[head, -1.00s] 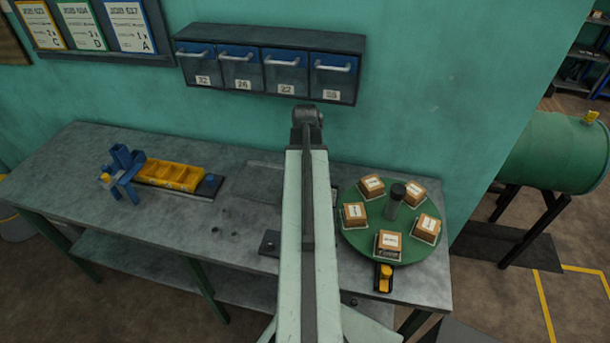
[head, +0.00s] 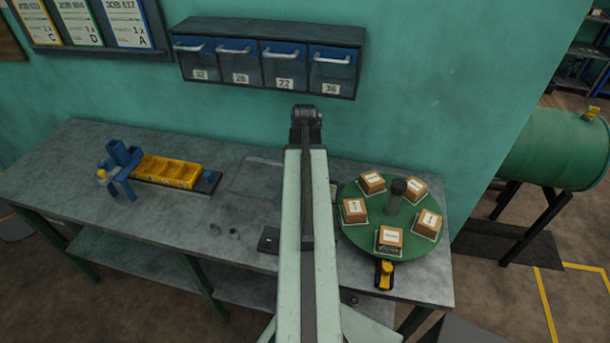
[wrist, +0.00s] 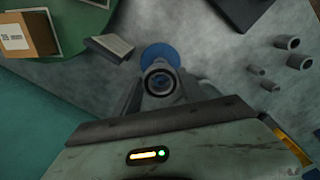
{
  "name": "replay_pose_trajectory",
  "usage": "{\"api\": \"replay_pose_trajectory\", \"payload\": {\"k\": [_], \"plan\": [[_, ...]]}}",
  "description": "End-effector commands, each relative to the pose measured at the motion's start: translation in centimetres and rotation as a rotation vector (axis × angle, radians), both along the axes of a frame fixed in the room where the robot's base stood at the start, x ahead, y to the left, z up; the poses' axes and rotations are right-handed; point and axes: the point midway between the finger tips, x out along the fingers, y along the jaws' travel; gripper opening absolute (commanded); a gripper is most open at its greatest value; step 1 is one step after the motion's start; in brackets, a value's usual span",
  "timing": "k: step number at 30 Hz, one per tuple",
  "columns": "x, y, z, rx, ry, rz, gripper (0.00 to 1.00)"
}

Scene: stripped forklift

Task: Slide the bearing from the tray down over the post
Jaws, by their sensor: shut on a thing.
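My gripper (wrist: 162,98) shows in the wrist view, pointing down at the grey bench. It is shut on a dark grey ring, the bearing (wrist: 160,72), seen nearly end-on between the fingers. A blue disc (wrist: 158,51) shows just beyond the bearing and partly behind it. I cannot tell whether a post stands on this disc, or whether the bearing is around anything. In the head view my arm hides the gripper, the bearing and the blue disc.
A green turntable (head: 352,229) with several brown boxes stands on the right of the bench (head: 75,165). Several small grey cylinders (wrist: 255,70) stand beside the blue disc. A dark plate (head: 268,240) lies left of my arm.

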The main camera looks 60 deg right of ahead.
Motion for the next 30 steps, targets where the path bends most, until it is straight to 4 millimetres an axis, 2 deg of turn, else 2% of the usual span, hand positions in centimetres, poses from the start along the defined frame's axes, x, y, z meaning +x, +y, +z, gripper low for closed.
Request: {"api": "replay_pose_trajectory", "payload": {"k": [2,3,5,6,15,19,30], "plan": [[0.0,0.0,0.1,0.000,0.000,0.000,0.26],[0.0,0.0,0.1,0.000,0.000,0.000,0.54],[0.0,0.0,0.1,0.000,0.000,0.000,0.71],[0.0,0.0,0.1,0.000,0.000,0.000,0.74],[0.0,0.0,0.1,0.000,0.000,0.001,0.74],[0.1,0.0,1.0,0.000,0.000,0.001,0.74],[0.2,0.0,7.3,0.000,0.000,0.001,0.74]]}}
